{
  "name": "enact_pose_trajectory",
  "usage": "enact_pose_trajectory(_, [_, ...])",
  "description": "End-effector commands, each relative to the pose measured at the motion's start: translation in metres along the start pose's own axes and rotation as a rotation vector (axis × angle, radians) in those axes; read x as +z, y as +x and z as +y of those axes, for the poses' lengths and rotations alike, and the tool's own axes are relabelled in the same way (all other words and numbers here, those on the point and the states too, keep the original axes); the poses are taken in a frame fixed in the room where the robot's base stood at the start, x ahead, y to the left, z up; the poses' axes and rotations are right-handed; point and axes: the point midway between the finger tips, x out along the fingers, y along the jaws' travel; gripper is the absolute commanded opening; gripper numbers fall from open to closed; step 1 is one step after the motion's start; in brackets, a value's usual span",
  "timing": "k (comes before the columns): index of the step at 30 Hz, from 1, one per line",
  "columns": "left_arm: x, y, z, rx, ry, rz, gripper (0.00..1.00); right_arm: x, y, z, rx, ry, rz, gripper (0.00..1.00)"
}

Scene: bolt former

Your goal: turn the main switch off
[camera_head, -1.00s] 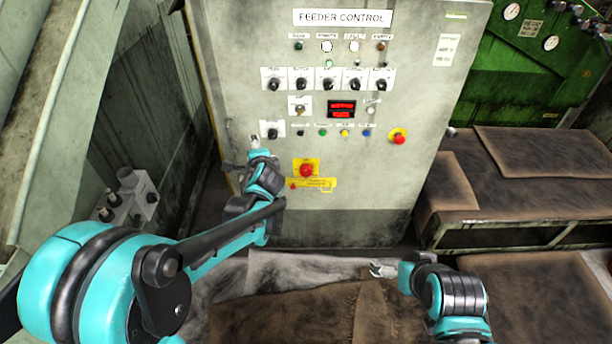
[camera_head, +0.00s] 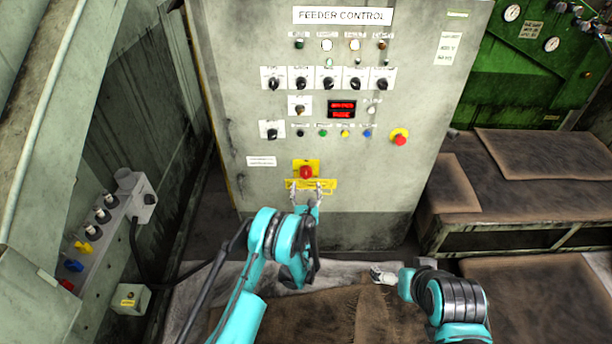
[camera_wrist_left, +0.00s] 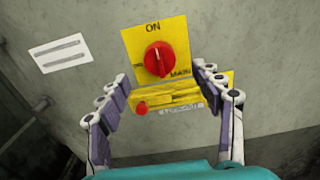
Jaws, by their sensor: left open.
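The main switch is a red rotary knob (camera_head: 306,172) on a yellow plate low on the grey feeder control cabinet. It also shows in the left wrist view (camera_wrist_left: 158,60), where its white mark points up toward the word ON. My left gripper (camera_head: 306,188) is open and empty, just below the knob in the head view. In the left wrist view its fingers (camera_wrist_left: 157,88) stand spread on either side of the lower plate, apart from the knob. My right gripper (camera_head: 382,275) is low at the right of centre, away from the cabinet; its jaws are too small to judge.
A yellow label plate (camera_head: 325,186) sits under the switch. A red emergency button (camera_head: 399,137) is up to the right, with several knobs and buttons above. A socket strip (camera_head: 100,228) stands at the left. Brown-topped benches (camera_head: 530,152) are at the right.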

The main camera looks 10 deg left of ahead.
Motion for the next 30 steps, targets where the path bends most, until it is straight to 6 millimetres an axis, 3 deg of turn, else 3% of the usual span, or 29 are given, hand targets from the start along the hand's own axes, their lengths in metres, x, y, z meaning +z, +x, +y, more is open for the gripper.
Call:
enact_pose_trajectory(4, [0.005, 0.021, 0.001, 0.001, -0.001, 0.000, 0.66, -0.012, -0.016, 0.000, 0.000, 0.000, 0.000, 1.00])
enact_pose_trajectory(12, [-0.001, 0.062, 0.001, 0.001, -0.004, 0.000, 0.66, 0.001, 0.001, 0.000, 0.000, 0.000, 0.000, 1.00])
enact_pose_trajectory(24, [0.002, 0.073, 0.001, 0.001, -0.005, 0.000, 0.66, 0.001, 0.002, 0.000, 0.000, 0.000, 0.000, 1.00])
enact_pose_trajectory(26, [0.002, 0.073, 0.001, 0.001, -0.005, 0.000, 0.53, 0.001, 0.002, 0.000, 0.000, 0.000, 0.000, 1.00])
enact_pose_trajectory(30, [0.002, 0.073, 0.001, 0.001, -0.005, 0.000, 0.17, 0.001, 0.002, 0.000, 0.000, 0.000, 0.000, 1.00])
